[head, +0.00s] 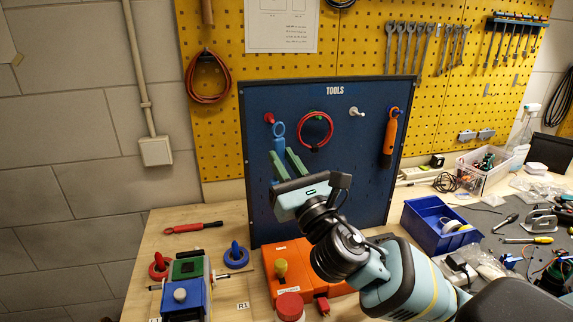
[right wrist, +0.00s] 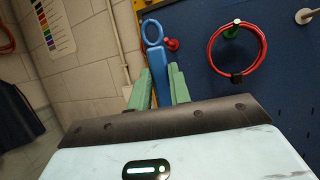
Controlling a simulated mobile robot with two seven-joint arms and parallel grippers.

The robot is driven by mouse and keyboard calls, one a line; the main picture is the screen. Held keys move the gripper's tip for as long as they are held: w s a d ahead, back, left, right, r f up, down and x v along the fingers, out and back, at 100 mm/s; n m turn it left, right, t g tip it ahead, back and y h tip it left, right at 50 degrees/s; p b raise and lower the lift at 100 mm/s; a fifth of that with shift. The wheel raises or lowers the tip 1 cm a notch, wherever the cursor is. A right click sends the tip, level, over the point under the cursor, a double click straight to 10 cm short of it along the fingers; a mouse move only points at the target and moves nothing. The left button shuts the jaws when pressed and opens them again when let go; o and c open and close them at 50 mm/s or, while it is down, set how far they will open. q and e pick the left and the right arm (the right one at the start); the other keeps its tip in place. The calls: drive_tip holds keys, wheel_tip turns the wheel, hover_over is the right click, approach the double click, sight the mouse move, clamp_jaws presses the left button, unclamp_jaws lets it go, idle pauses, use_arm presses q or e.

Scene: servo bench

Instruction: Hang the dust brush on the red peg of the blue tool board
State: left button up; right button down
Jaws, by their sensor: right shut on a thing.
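The dust brush shows as a blue handle with a ring at its top (head: 278,129); its lower part is hidden behind my gripper. My right gripper (head: 286,162) is shut on the handle, its green fingers on either side, and holds it upright with the ring up. In the right wrist view the blue handle (right wrist: 160,82) stands between the fingers. The red peg (head: 269,118) is on the blue tool board (head: 345,190), just left of the ring in the head view; in the wrist view the peg (right wrist: 172,44) shows just right of it. The ring is not around the peg.
A red cable loop (head: 316,129) hangs right of the red peg, then a pale peg (head: 356,112) and an orange tool (head: 390,138). An orange box (head: 290,262) and a blue bin (head: 437,222) stand on the bench. A red screwdriver (head: 193,228) lies at left.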

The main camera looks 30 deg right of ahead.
drive_tip(key=shift+w+d+f, duration=0.15)
drive_tip(key=shift+w+d, duration=0.2)
drive_tip(key=shift+w, duration=0.9)
drive_tip(key=shift+w+d+f, duration=0.2)
drive_tip(key=shift+w+d, duration=0.1)
drive_tip(key=shift+w, duration=1)
drive_tip(key=shift+w+d+f, duration=0.15)
drive_tip(key=shift+w+d, duration=0.2)
drive_tip(key=shift+w, duration=0.9)
drive_tip(key=shift+w+f, duration=0.1)
drive_tip(key=c, duration=1.2)
unclamp_jaws()
